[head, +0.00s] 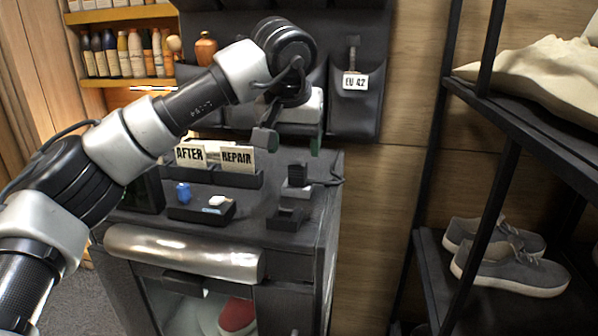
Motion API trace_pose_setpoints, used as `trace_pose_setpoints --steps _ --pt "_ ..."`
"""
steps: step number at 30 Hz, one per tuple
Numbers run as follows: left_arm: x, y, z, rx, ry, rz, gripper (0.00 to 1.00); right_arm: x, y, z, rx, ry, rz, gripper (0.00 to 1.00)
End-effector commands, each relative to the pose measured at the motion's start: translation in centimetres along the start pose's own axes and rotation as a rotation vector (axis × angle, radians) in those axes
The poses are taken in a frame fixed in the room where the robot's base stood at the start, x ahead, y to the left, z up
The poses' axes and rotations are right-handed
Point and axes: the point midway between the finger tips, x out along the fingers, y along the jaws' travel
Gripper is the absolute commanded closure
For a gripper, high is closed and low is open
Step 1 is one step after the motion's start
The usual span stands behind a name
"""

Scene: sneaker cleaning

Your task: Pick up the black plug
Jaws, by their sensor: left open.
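My left gripper (290,142) hangs over the back of the dark cabinet top, pointing down. Its fingers are apart with nothing held between them. Below it, on the right part of the top, stands a small black ridged block (298,176), which may be the black plug. The fingers look above and behind this block, not touching it. A low black holder (287,217) sits in front of the block. I cannot tell for sure which dark piece is the plug, as they blend with the surface. My right gripper is out of view.
AFTER (189,156) and REPAIR (238,160) cards stand in a black holder left of the block. A small tray (187,212) holds a blue item (184,192) and a white piece (218,201). A shelf with grey sneakers (510,270) stands at right.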

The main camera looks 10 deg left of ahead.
Motion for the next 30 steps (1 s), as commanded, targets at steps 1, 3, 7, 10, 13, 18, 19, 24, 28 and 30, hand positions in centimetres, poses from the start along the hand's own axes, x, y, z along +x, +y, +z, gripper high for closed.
trace_pose_setpoints --steps 1,3,7,10,13,18,19,24,28,30 --pt "0.6 0.0 -0.1 -0.001 -0.002 0.000 0.34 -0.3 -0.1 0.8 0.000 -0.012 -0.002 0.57" --pt "1.3 0.0 0.0 0.000 -0.002 0.001 0.34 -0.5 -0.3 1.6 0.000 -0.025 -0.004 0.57" --pt "2.1 0.0 -0.2 -0.001 -0.001 0.001 0.34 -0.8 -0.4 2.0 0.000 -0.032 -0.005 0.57" --pt "3.2 -0.1 -0.5 -0.001 -0.005 0.001 0.34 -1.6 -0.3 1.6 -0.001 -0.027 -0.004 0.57" --pt "4.7 -0.1 -1.0 0.000 -0.004 0.001 0.34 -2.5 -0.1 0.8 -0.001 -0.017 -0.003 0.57" --pt "6.8 -0.1 -0.8 0.001 -0.002 0.002 0.34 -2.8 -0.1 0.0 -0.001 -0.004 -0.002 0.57" --pt "6.9 -0.1 -0.8 0.001 -0.001 0.002 0.34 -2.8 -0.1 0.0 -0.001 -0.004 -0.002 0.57" --pt "7.1 -0.1 -0.8 0.001 0.000 0.002 0.34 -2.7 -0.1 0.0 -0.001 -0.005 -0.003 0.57" --pt "7.1 -0.1 -0.8 0.000 0.000 0.002 0.45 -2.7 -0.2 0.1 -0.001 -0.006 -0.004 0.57" --pt "7.1 -0.1 -0.8 0.000 0.000 0.002 0.55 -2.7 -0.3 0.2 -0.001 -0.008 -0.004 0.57"
